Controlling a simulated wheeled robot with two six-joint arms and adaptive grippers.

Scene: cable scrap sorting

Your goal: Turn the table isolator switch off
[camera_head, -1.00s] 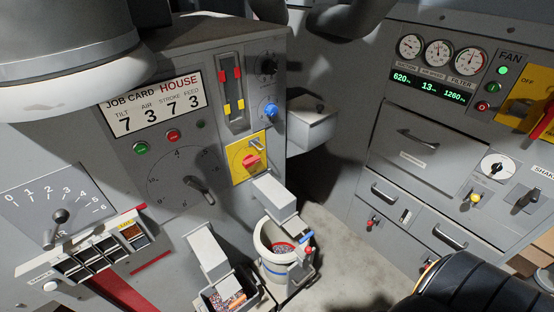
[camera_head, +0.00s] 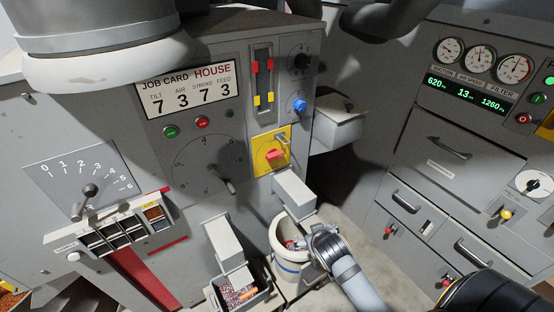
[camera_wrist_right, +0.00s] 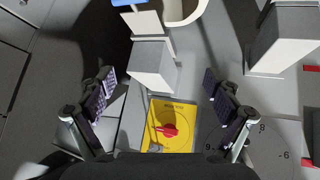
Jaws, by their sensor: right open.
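The table isolator switch (camera_head: 275,154) is a yellow plate with a red knob on the grey machine front, right of the big round dial. The knob lies roughly crosswise in the head view. In the right wrist view the yellow plate (camera_wrist_right: 172,112) is at bottom centre with its red knob (camera_wrist_right: 168,130), and a metal hasp-like piece lies beside the knob. My right gripper (camera_wrist_right: 160,88) is open and empty, its two fingers apart on either side of the view, not touching the switch. My left gripper is not in view.
A grey chute (camera_head: 294,193) juts out below the switch, above a white bucket (camera_head: 287,268). A second chute (camera_head: 223,241) leads to a scrap tray. A blue knob (camera_head: 300,105) and the large dial (camera_head: 208,163) are nearby. The fan cabinet (camera_head: 450,150) stands on the right.

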